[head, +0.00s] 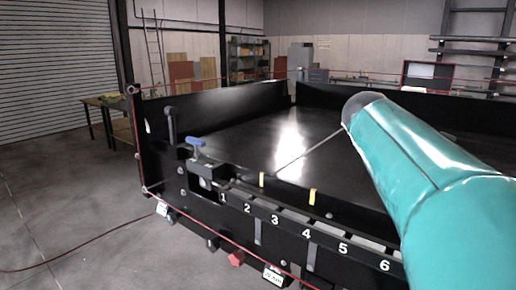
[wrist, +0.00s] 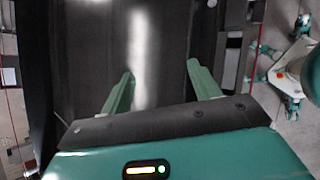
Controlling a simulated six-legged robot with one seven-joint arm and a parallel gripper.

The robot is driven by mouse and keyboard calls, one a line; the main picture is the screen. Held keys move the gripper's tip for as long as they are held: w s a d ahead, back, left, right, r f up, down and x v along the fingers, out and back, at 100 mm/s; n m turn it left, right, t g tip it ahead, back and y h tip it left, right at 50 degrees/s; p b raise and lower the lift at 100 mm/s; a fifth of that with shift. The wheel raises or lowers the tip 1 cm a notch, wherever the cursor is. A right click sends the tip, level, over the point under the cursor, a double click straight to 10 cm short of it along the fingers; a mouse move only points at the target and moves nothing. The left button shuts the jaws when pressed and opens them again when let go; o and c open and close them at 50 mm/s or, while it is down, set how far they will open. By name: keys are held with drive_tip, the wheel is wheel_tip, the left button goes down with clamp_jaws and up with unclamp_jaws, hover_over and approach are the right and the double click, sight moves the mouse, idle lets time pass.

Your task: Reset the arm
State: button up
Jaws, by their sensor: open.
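My gripper (wrist: 162,92) shows in the wrist view with its two green fingers spread apart. It is open and nothing is between the fingers. Behind it in that view is the dark conveyor surface (wrist: 85,60) with a bright streak of reflected light. In the head view my teal arm reaches in from the right over the black conveyor (head: 240,130). My gripper cannot be made out in the head view.
A blue-handled clamp (head: 197,144) sits at the conveyor's front left corner, by a rail numbered 1 to 6. A red cord (head: 75,250) runs across the floor. A wooden table (head: 105,104) stands behind at left. The grey floor (head: 60,190) at left is mostly clear.

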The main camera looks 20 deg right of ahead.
drive_tip(key=a+f+m+t+y, duration=0.2)
drive_tip(key=a+f, duration=0.4)
drive_tip(key=a, duration=0.5)
drive_tip(key=a+f+m+t+y, duration=0.3)
drive_tip(key=a+f, duration=0.4)
drive_tip(key=a, duration=0.4)
drive_tip(key=a+f+m+t+y, duration=0.2)
drive_tip(key=a+f, duration=0.4)
drive_tip(key=a, duration=0.5)
drive_tip(key=shift+f+m+y, duration=0.3)
drive_tip(key=shift+f+y, duration=0.1)
drive_tip(key=shift+y, duration=0.5)
drive_tip(key=shift+s+d, duration=0.1)
drive_tip(key=c, duration=0.6)
drive_tip(key=shift+o, duration=0.2)
drive_tip(key=shift+d, duration=0.1)
drive_tip(key=shift+d, duration=0.1)
